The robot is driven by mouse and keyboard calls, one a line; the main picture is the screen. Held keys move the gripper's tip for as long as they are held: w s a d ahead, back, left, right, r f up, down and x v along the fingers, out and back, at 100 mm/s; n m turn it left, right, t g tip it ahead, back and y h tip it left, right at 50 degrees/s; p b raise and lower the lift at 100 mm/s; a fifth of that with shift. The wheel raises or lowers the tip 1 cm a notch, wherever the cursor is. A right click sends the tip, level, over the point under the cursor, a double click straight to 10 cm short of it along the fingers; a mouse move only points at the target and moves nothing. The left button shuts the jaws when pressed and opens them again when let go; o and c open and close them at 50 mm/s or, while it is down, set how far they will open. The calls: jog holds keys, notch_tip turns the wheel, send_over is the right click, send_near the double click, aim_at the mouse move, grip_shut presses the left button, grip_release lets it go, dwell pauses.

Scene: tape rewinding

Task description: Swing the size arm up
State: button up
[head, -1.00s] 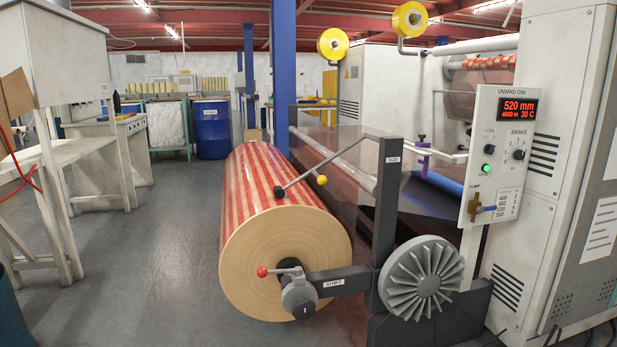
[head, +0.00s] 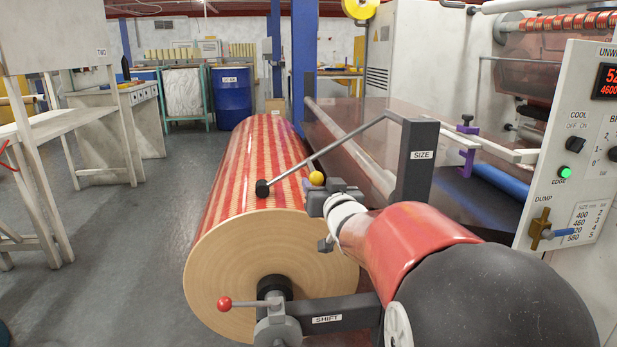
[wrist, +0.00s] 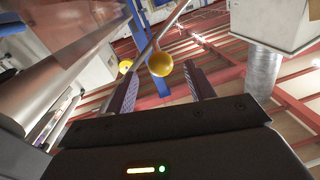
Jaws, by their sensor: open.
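The size arm (head: 335,145) is a grey rod that slopes down from the top of the dark post labelled SIZE (head: 418,165). Its black end (head: 262,189) rests on or close to the red-and-cream striped roll (head: 240,165). A yellow ball (head: 316,178) sits beneath the rod near its lower end. My gripper (head: 322,205) is just below and to the right of the ball, partly hidden by my own wrist. In the wrist view, the open fingers (wrist: 163,80) stand on either side of the yellow ball (wrist: 160,64), near their tips. Contact with the ball cannot be told.
The SHIFT bar (head: 330,319) and a red-knobbed lever (head: 225,303) are low in front of the roll. The control panel (head: 575,160) stands at the right. The floor (head: 130,240) left of the roll is clear.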

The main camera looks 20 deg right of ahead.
aim_at(314, 175)
jog(key=w, duration=0.4)
jog(key=w+d, duration=0.1)
jog(key=w, duration=0.1)
jog(key=shift+w+p, duration=0.15)
jog(key=shift+p, duration=0.2)
grip_shut()
